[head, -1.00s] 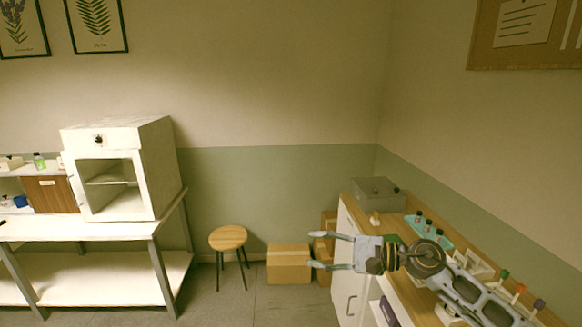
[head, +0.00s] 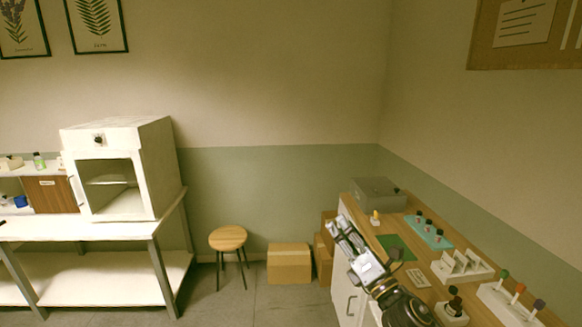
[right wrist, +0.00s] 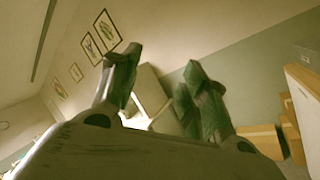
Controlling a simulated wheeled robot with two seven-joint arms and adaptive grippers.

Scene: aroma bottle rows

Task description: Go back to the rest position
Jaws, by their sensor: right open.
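My right gripper (head: 345,236) is in the head view, in front of the left edge of the wooden counter (head: 470,258), pointing up and to the left. In the right wrist view its two fingers (right wrist: 158,90) stand apart with nothing between them. My left gripper is in neither view. On the counter are a teal rack (head: 430,232) with several dark-capped bottles, a green mat (head: 396,246) partly hidden by my right arm, and a white rack (head: 462,266).
A grey box (head: 378,192) and a small yellow-topped item (head: 375,217) sit at the counter's far end. Another white rack (head: 508,303) holds colour-capped pieces. A stool (head: 228,239) and cardboard boxes (head: 289,264) stand on the floor. A white cabinet (head: 120,170) stands on the left table.

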